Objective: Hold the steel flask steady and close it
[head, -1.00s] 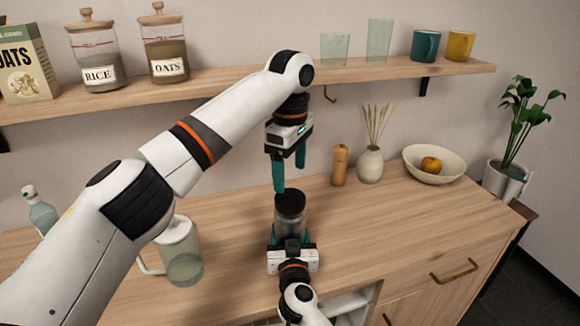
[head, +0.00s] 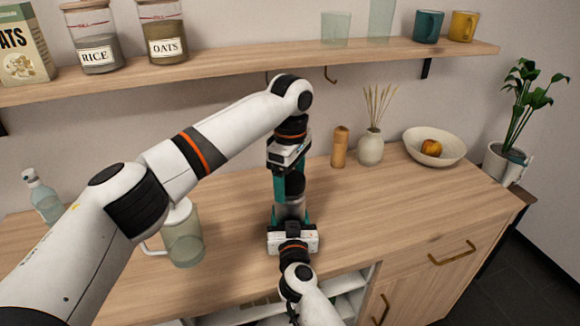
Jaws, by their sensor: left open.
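The steel flask (head: 291,209) stands upright near the front edge of the wooden counter, and its grey body shows. Its dark top (head: 294,186) sits above the body; whether it is screwed tight cannot be told. My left gripper (head: 290,186) points down from above, open, with its teal fingers on either side of the dark top. Its far finger is mostly hidden. My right gripper (head: 291,218) comes from the front with its teal fingers on both sides of the flask's lower body, and looks shut on it.
A glass pitcher (head: 183,240) with a white lid stands left of the flask. A clear bottle (head: 43,200) is further left. A wooden mill (head: 340,148), a vase (head: 371,148) and a fruit bowl (head: 412,144) stand behind to the right. A shelf (head: 250,72) runs above.

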